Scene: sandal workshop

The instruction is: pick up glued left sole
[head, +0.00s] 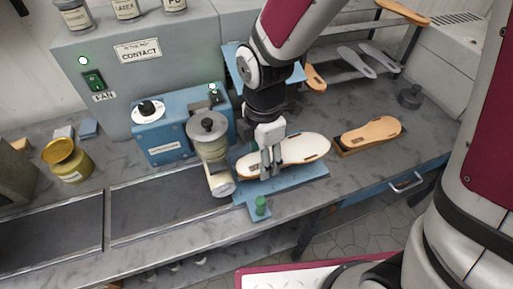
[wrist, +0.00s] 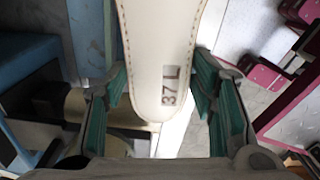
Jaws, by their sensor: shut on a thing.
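The left sole (head: 300,148) is cream with a tan stitched edge. In the wrist view it is marked "37 L" (wrist: 170,60) near its rounded end. My gripper (head: 271,166) is shut across the sole toward its left end, with teal finger pads (wrist: 160,85) on both sides. The sole lies over a blue board (head: 295,186) on the bench; I cannot tell whether it touches the board. Part of the sole is hidden behind my fingers.
A tan sole (head: 371,132) sits to the right on the bench. A blue machine box (head: 172,139) and a grey cylinder with a pale roller (head: 220,183) stand close to the left. More soles (head: 358,62) lie on a rack behind.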

